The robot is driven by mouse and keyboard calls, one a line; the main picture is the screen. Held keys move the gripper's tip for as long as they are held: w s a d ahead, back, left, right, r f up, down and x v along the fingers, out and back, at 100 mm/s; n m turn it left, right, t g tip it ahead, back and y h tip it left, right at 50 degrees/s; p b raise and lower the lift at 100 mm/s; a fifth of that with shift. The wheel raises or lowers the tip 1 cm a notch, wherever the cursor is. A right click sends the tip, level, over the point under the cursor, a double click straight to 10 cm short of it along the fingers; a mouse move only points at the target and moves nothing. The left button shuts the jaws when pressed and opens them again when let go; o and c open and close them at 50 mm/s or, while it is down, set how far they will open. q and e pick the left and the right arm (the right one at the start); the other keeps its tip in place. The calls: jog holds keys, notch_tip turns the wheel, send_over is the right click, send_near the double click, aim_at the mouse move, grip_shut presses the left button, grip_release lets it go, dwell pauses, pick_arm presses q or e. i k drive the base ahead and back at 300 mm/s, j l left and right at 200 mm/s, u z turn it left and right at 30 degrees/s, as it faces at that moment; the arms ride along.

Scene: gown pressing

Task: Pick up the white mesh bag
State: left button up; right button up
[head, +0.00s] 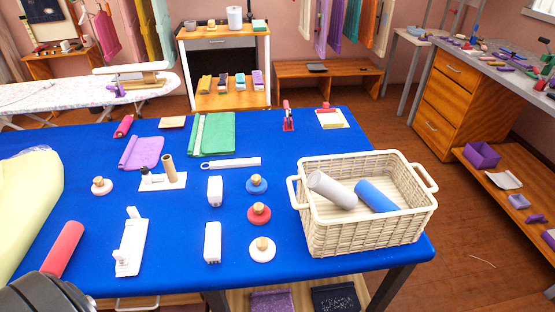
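I cannot make out a white mesh bag for certain in the head view. A small flat whitish piece (503,179) lies on the low wooden shelf at the right, too small to identify. A rounded dark part of my own arm shows in the bottom left corner, beside a red roll (63,248) on the blue table. No fingertips of my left gripper show, and my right gripper is out of the picture.
The blue-covered table (330,140) carries a cream wicker basket (362,232) with a grey and a blue roll, plus several small tools. A purple bin (481,155) sits on the right shelf below the cluttered bench. Wooden floor (400,140) lies open between them.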

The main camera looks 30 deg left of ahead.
aim_at(134, 238)
jog(key=u, duration=2.1)
jog(key=i+j+z, duration=0.15)
jog(key=j+z, duration=0.2)
jog(key=j, duration=0.45)
jog(key=j+z, duration=0.3)
jog(key=j, duration=0.5)
